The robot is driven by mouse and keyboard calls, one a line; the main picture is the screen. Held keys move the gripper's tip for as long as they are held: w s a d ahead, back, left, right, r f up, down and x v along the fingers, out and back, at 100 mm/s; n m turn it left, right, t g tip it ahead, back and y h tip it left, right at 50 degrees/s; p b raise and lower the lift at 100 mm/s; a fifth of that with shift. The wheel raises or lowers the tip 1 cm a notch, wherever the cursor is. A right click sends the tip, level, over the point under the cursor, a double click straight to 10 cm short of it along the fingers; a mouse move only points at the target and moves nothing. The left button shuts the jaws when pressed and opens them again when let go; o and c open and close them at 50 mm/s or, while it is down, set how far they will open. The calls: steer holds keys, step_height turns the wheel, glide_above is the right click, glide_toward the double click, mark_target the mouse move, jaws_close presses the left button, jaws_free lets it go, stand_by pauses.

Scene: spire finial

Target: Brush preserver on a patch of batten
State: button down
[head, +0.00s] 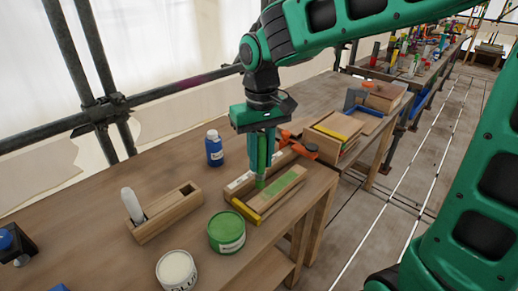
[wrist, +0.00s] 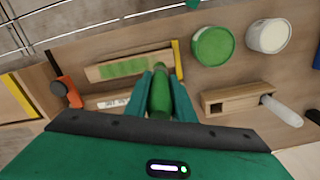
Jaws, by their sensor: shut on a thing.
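My gripper (head: 262,150) is shut on a green-handled brush (wrist: 160,95) and points down over the bench. The brush (head: 260,180) hangs upright, its tip low by the batten; I cannot tell whether it touches the wood. The batten (head: 290,190) is a pale wooden strip with a green patch (head: 278,190) along its top. The batten also shows in the wrist view (wrist: 97,74), with the green patch (wrist: 122,67). A green-topped tin (head: 226,232) stands open-side up in front of the batten; it also shows in the wrist view (wrist: 213,46).
A white tin (head: 176,268) stands beside the green one. A slotted wooden block (head: 170,213) holds a white-handled tool (head: 132,205). A blue bottle (head: 214,148) stands behind. A yellow strip (head: 245,210) and orange clamp (head: 299,145) lie near the batten.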

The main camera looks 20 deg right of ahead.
steer(key=shift+r, duration=1.3)
steer(key=shift+d, duration=0.1)
steer(key=shift+f, duration=0.1)
